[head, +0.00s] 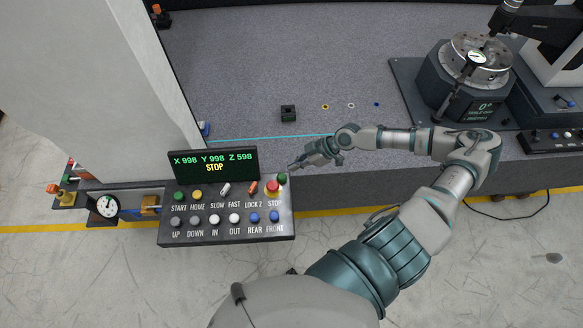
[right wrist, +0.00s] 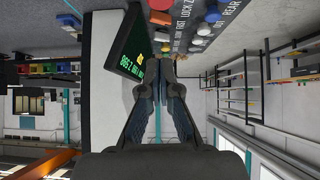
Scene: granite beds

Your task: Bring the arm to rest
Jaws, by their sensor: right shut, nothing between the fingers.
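My right arm (head: 400,140) reaches in from the lower right over the front edge of the granite bed. My right gripper (head: 296,165) is shut and empty, pointing left, close to the red STOP button (head: 272,187) on the control panel (head: 230,238). I cannot tell whether it touches anything. In the right wrist view the two fingers (right wrist: 158,75) meet, with the panel's buttons (right wrist: 200,30) just beyond them. The panel's display (head: 214,165) reads X 998 Y 998 Z 598 and STOP. My left gripper is not in view.
The granite bed (head: 240,60) carries a small dark block (head: 288,113) and several small rings. A rotary table (head: 478,62) stands at the right. A pale column (head: 95,80) rises at the left, with a dial gauge (head: 106,207) on a shelf below.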

